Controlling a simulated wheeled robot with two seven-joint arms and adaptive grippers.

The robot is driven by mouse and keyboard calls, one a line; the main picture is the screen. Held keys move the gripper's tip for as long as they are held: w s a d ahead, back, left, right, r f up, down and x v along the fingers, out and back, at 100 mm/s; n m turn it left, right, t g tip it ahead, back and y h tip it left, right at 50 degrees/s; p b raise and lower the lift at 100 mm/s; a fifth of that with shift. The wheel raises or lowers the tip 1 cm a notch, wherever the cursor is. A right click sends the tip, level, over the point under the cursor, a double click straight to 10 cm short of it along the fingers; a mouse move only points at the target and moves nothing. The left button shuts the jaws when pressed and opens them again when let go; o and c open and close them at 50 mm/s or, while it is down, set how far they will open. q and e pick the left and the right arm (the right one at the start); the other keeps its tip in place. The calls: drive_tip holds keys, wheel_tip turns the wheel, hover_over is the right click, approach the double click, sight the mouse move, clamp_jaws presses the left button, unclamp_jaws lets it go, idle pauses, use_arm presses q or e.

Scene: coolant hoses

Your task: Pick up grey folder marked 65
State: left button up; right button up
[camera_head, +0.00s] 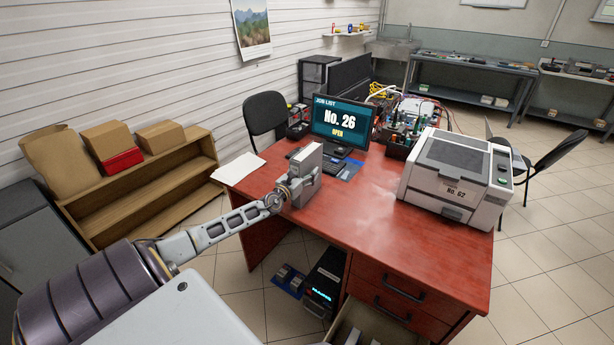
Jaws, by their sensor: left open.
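My left gripper (281,194) is open at the end of my left arm, over the left edge of the red desk. A grey upright block (308,162), shaped like a folder or box file, is right beside it at the desk's left side. The gripper overlaps its lower left part, and I cannot tell whether they touch. No number is readable on the block, so I cannot tell if it is the folder marked 65. My right gripper is not in view.
The red desk (363,223) carries a monitor (341,121) reading "No. 26 OPEN", a keyboard (334,164), white papers (238,168) and a printer (457,176) marked No. 62. The desk's middle is clear. A wooden shelf (150,196) with boxes stands at left.

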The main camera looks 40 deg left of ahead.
sight(305, 152)
use_arm(q)
drive_tip(key=shift+c, duration=0.2)
idle(0.3)
drive_tip(key=c, duration=1.3)
drive_tip(key=shift+r, duration=0.15)
drive_tip(key=shift+r+p, duration=0.7)
drive_tip(key=shift+r, duration=0.3)
wheel_tip(305, 152, up, 5)
drive_tip(key=p, duration=0.3)
drive_tip(key=shift+r, duration=0.2)
wheel_tip(305, 152, up, 2)
drive_tip(key=shift+p, duration=0.35)
drive_tip(key=shift+r, duration=0.2)
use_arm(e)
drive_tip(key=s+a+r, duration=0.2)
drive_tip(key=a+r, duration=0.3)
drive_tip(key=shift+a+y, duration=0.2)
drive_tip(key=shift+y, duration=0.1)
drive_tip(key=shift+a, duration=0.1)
